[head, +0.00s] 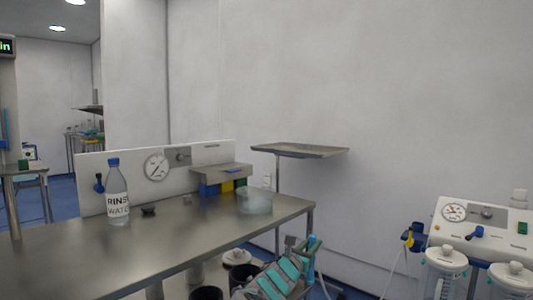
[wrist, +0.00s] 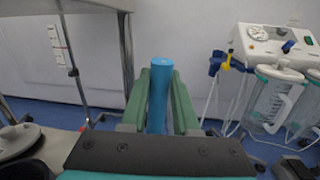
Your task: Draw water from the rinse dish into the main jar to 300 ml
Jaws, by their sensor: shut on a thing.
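My gripper (wrist: 158,100) is shut on a blue cylindrical handle (wrist: 159,85), which stands between the green fingers. In the head view the blue handle (head: 312,243) shows at the end of my arm, low and just off the steel table's right end. The rinse dish, a translucent bowl (head: 255,202), sits on the table near its right end, left of and beyond my gripper. Two clear lidded jars (head: 441,277) (head: 511,283) hang below the suction panel at the right. I cannot tell which is the main jar, or read its level.
The steel table (head: 190,232) holds a rinse water bottle (head: 117,195), a gauge panel (head: 130,172) and a small shelf. A tray on a stand (head: 300,150) rises behind. The suction panel (head: 482,218) has a gauge, a blue knob and hanging pale tubes.

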